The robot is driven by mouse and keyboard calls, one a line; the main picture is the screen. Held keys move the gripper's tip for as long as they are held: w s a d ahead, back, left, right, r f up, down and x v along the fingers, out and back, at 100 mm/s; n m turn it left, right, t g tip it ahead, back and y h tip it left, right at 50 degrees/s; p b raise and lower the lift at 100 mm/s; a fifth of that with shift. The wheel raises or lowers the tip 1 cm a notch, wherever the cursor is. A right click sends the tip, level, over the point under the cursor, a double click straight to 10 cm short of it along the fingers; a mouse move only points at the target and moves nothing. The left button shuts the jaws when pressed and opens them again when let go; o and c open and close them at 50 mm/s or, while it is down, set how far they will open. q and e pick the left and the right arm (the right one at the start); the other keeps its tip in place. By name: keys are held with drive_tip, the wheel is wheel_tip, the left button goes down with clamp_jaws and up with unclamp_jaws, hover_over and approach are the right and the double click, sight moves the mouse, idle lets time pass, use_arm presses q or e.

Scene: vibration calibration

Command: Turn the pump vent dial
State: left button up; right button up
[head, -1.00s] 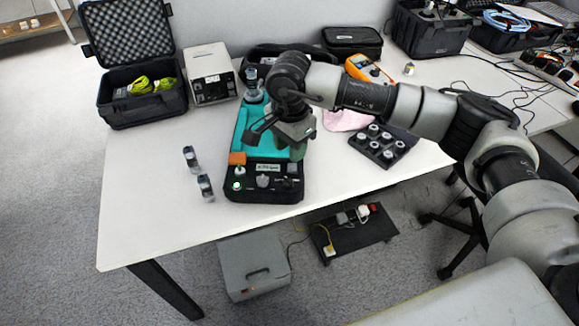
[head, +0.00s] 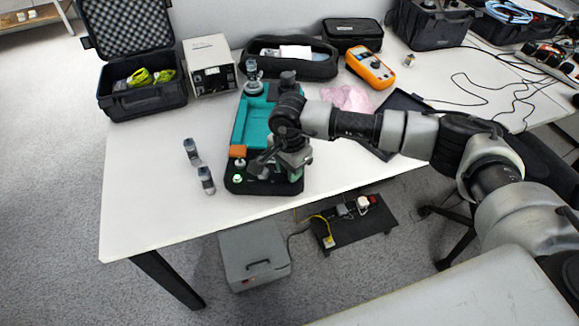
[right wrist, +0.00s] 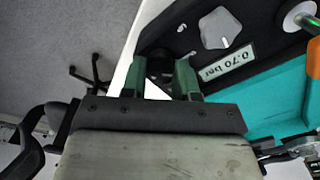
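The pump is a black unit with a teal tray (head: 252,125) near the table's front edge. Its front panel shows a lit green button (head: 238,179), with my right gripper (head: 268,165) low over the panel's right part. In the right wrist view, the green fingers (right wrist: 160,78) stand apart on either side of a round black dial (right wrist: 160,66). Whether they press on it cannot be told. The panel is partly hidden in the head view. My left gripper is not in view.
Two small fittings (head: 206,180) stand left of the pump. An orange piece (head: 238,151) sits at the tray's front. Behind are an open black case (head: 145,103), a grey meter box (head: 212,80) and an orange multimeter (head: 370,67). The table's front left is clear.

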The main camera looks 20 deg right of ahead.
drive_tip(key=c, duration=0.4)
drive_tip(key=shift+m, duration=0.3)
drive_tip(key=m+b, duration=0.2)
drive_tip(key=shift+f+m, duration=0.1)
drive_tip(key=shift+m, duration=0.3)
drive_tip(key=m+b, duration=0.1)
drive_tip(key=m, duration=0.3)
drive_tip(key=shift+s+m+b, duration=0.15)
drive_tip(key=shift+m+b, duration=0.15)
drive_tip(key=m+b, duration=0.1)
drive_tip(key=m, duration=0.4)
drive_tip(key=shift+s, duration=0.1)
drive_tip(key=shift+a+m+b, duration=0.1)
drive_tip(key=shift+m+b, duration=0.45)
drive_tip(key=shift+m, duration=1.85)
